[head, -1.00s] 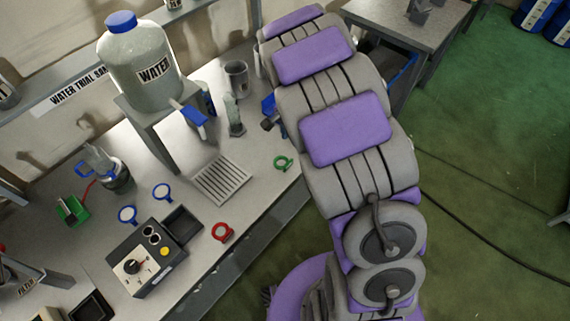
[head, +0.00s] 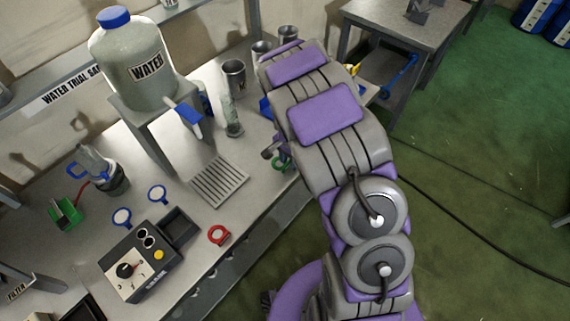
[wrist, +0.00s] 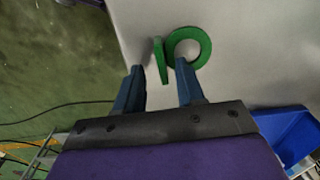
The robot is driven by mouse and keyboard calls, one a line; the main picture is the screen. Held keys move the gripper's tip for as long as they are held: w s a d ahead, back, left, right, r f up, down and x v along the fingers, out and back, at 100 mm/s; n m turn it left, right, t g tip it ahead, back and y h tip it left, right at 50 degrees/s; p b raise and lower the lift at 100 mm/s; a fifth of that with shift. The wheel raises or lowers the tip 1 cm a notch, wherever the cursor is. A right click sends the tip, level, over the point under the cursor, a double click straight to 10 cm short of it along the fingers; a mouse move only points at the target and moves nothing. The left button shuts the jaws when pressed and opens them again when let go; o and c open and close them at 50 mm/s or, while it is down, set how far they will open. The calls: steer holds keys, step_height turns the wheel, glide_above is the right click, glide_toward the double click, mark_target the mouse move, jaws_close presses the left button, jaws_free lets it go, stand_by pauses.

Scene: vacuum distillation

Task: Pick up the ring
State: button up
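The green ring (wrist: 204,48) lies on the grey table top in the wrist view, just beyond my fingertips. Its upright green tab (wrist: 160,62) stands between the two blue fingers of my gripper (wrist: 158,68). The fingers are apart, with a gap visible on both sides of the tab. The right fingertip overlaps the lower left edge of the ring in the picture; I cannot tell if they touch. In the head view my gripper (head: 271,150) is beside the green ring (head: 280,164), which my arm partly hides.
A slotted metal plate (head: 219,182) is left of the green ring. A blue bin (wrist: 288,135) shows at lower right in the wrist view. The table edge is close by.

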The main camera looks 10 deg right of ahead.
steer(key=shift+a, duration=0.85)
steer(key=c, duration=0.3)
steer(key=shift+d, duration=0.8)
jaws_close()
